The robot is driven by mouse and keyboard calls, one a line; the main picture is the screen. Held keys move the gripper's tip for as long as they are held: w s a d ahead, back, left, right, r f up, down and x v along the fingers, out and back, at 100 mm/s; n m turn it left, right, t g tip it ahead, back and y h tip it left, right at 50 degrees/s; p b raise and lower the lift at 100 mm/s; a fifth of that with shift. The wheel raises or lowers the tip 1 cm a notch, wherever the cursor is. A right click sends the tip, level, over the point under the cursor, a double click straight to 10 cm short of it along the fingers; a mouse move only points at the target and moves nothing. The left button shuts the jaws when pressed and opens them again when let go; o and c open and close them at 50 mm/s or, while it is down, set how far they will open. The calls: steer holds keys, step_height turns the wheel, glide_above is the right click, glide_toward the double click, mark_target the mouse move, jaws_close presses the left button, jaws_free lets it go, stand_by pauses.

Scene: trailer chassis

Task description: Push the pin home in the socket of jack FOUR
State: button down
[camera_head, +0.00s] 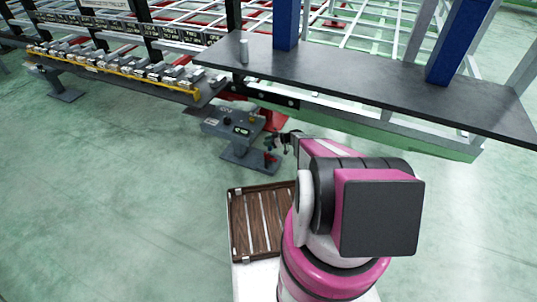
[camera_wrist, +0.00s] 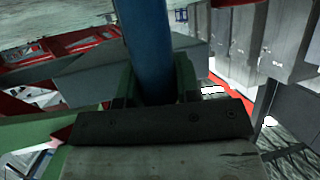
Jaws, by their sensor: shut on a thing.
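My gripper (camera_head: 287,141) is low beside a grey jack stand (camera_head: 238,150) in the head view, at the stand's right, partly hidden by my arm. In the wrist view my gripper (camera_wrist: 155,88) has its green fingers closed around a blue round bar (camera_wrist: 146,40), which runs up out of the picture. It may be the pin or its handle; its far end is not visible. The jack stand carries a grey box with a small dark label, too small to read surely. The socket and how deep the pin sits cannot be made out.
A rail with a yellow edge (camera_head: 115,72) and several grey blocks is at left. A brown slatted tray (camera_head: 240,250) is in front. Green floor at left is clear.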

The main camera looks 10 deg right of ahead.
step_height(320, 180, down, 10)
steer(key=c, duration=0.8)
jaws_free()
steer(key=v, duration=1.2)
steer(key=shift+s, duration=0.1)
